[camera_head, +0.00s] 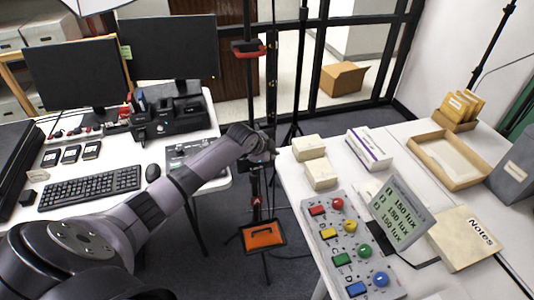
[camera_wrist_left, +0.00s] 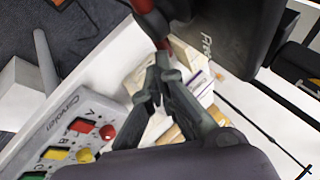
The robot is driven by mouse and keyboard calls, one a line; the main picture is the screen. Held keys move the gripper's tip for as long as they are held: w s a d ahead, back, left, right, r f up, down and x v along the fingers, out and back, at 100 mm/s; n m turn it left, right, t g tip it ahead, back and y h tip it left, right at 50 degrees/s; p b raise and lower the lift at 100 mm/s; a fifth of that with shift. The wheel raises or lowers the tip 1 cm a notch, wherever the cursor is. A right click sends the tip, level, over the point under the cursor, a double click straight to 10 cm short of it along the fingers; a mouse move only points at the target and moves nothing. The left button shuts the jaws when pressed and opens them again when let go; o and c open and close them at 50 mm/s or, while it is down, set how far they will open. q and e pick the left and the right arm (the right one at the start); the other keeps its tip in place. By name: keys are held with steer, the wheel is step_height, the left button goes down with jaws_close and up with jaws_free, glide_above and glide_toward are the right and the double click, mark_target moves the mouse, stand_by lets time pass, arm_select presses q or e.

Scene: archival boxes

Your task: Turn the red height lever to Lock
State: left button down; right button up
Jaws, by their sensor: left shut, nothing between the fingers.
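A red bar that looks like the height lever (camera_wrist_left: 146,22) is at the top of the left wrist view, beside a dark housing (camera_wrist_left: 232,28) with a label that seems to read "Free". A Lock mark is not visible. My left gripper (camera_wrist_left: 162,62) is shut and empty, its fingertips close to the lower end of the red bar; I cannot tell whether they touch. In the head view my left gripper (camera_head: 265,157) is at the dark stand between the two desks, and hides that part of it. My right gripper is not in view.
A control panel (camera_head: 332,212) with coloured buttons, pale boxes (camera_head: 320,174) and a display (camera_head: 402,212) stand on the right desk. An orange-topped tray (camera_head: 262,236) is low on the stand. Monitors (camera_head: 72,72) and a keyboard (camera_head: 92,188) are on the left desk.

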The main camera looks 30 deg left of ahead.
arm_select(q)
steer(key=f+g+y+b, duration=0.1)
steer(key=g+y, duration=0.1)
steer(key=f+m+g+y+b, duration=0.1)
steer(key=g+y, duration=0.1)
steer(key=g, duration=0.1)
steer(key=f+m+g+y+b, duration=0.1)
steer(key=f+g+y, duration=0.1)
steer(key=shift+w+d+f+g, duration=0.1)
steer(key=shift+w+d+g, duration=0.1)
steer(key=shift+g, duration=0.1)
stand_by(0.7)
steer(key=shift+s+a+f, duration=0.1)
steer(key=shift+a+f, duration=0.05)
steer(key=shift+f+b, duration=0.2)
steer(key=shift+b, duration=0.1)
steer(key=shift+r, duration=0.15)
steer(key=shift+s+r+p, duration=0.1)
steer(key=shift+r+p, duration=0.6)
steer(key=shift+p, duration=0.2)
